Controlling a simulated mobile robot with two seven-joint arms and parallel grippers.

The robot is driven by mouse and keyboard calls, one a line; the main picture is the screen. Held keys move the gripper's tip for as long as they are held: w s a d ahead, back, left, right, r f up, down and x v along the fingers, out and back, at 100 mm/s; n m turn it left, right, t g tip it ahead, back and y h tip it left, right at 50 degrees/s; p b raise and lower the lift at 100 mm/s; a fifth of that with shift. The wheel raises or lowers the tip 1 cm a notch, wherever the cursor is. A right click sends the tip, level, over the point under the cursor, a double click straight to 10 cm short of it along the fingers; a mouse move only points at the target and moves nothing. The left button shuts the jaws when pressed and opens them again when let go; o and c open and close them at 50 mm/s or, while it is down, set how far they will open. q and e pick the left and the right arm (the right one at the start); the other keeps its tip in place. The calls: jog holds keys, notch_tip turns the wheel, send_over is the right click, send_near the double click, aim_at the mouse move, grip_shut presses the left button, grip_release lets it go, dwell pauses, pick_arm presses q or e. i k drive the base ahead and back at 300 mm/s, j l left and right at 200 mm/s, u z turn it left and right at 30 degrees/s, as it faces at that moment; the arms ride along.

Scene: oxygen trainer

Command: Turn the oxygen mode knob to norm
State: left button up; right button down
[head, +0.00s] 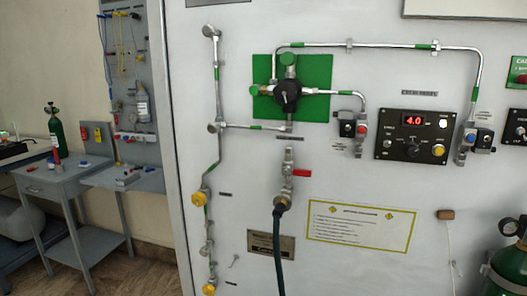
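A round black knob (287,97) with a pale mark sits on a green square plate (318,68) on the white wall panel, with metal pipes running to it. A smaller black knob (413,150) sits on a black control box (400,126) to its right, below a red display reading 4.0 (415,121). The labels by both knobs are too small to read, so I cannot tell which is the oxygen mode knob or its setting. Neither of my grippers is in view.
A dark hose (278,240) hangs below the green plate, near a red lever (301,173). Yellow valve knobs (200,198) line the left pipe. A green cylinder (509,268) stands at lower right. A grey side table (65,178) is at left.

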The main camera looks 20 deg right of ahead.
aim_at(412, 149)
jog(key=z, duration=1.35)
